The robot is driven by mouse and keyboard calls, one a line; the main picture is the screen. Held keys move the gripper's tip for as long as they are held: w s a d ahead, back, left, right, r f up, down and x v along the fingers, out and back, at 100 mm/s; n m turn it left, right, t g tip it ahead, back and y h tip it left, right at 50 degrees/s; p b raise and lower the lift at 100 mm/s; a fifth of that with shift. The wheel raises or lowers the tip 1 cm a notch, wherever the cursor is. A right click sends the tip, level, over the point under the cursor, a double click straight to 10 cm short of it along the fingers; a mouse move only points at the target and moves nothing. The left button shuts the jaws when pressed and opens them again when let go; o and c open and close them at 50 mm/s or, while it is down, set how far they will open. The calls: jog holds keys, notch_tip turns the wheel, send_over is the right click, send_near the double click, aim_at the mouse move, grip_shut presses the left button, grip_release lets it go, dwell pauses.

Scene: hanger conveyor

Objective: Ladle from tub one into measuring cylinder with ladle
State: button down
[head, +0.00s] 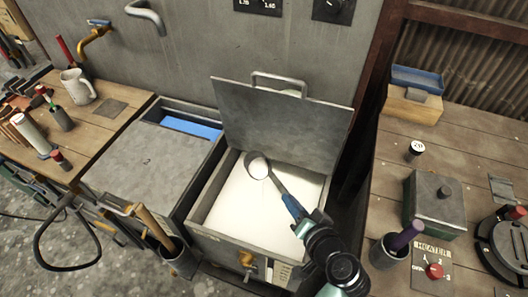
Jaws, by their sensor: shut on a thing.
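An open tub (202,217) of white content stands in the middle, its grey lid (275,118) raised at the back. My gripper (308,222) is over the tub's right front part, shut on the blue handle (293,208) of the ladle (276,180). The ladle reaches up and left, with its round bowl (258,168) over or at the white content near the back. White shows in the bowl; I cannot tell whether the bowl touches the surface. I cannot read which tub is number one. I cannot clearly pick out the measuring cylinder.
A second tub with blue content (190,127) stands left, mostly covered by a grey lid (143,160). A wooden bench (115,88) with a mug (78,87) is at left. The right bench (455,145) holds a metal box (436,205) and a dark cup (388,252).

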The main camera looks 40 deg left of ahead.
jog(key=shift+s+d+f+t+y+b, duration=0.1)
jog(key=shift+d+f+t+y+b, duration=0.4)
jog(key=shift+b, duration=1.1)
jog(key=shift+s+a+f+g+y+b, duration=0.15)
jog(key=shift+f+b, duration=0.65)
jog(key=shift+b, duration=0.75)
jog(key=shift+s+d+f+t+y+b, duration=0.1)
jog(key=shift+d+f+t+y+b, duration=0.4)
jog(key=shift+b, duration=1.1)
jog(key=shift+s+a+f+t+y+b, duration=0.15)
jog(key=shift+f+b, duration=0.55)
jog(key=shift+b, duration=0.7)
jog(key=shift+d+f+t+y+b, duration=0.15)
jog(key=shift+f+b, duration=0.5)
jog(key=shift+b, duration=0.7)
dwell(0.5)
